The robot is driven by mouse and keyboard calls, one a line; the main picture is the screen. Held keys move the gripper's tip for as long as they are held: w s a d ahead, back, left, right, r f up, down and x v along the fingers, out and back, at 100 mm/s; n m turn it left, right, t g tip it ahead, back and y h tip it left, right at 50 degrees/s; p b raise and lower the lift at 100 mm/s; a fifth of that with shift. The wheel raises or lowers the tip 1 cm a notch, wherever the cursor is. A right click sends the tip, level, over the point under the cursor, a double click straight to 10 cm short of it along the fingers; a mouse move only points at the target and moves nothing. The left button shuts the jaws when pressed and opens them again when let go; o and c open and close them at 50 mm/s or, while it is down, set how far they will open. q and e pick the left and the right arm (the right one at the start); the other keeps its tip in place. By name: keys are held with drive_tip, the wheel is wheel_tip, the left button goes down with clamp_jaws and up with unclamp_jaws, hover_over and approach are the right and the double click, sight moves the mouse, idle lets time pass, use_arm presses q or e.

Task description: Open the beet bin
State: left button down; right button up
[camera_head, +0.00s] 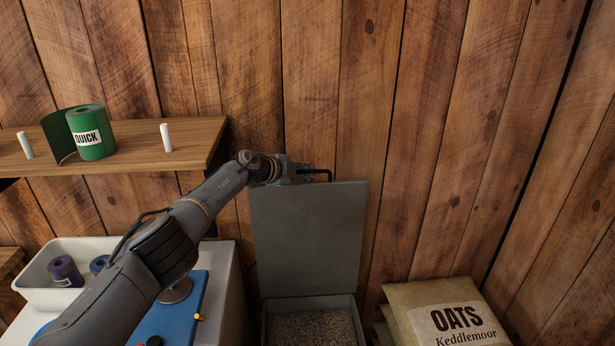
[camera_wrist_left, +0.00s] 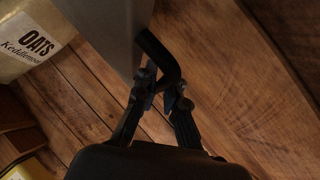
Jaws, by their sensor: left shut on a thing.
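The bin (camera_head: 311,299) is a grey box on the floor against the wooden wall, taken to be the beet bin; no label shows on it. Its grey lid (camera_head: 309,240) stands raised, close to upright, at the wall. Grainy brown-grey feed (camera_head: 309,328) shows inside. My left gripper (camera_head: 303,174) is at the lid's top edge, shut on the black lid handle (camera_head: 323,171). In the left wrist view the fingers (camera_wrist_left: 168,92) close around the bent black handle (camera_wrist_left: 158,57) beside the lid's edge (camera_wrist_left: 107,30). My right gripper is out of view.
An oats sack (camera_head: 450,318) stands right of the bin. A shelf (camera_head: 185,134) with a green roll (camera_head: 91,132) is at left. Below it, a white tray (camera_head: 31,293) with purple and blue rolls and a blue board (camera_head: 180,322) lie on a white surface.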

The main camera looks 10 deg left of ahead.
use_arm(q)
drive_tip(key=shift+w+r, duration=0.1)
drive_tip(key=shift+r, duration=0.05)
idle(0.3)
drive_tip(key=c, duration=1.4)
unclamp_jaws()
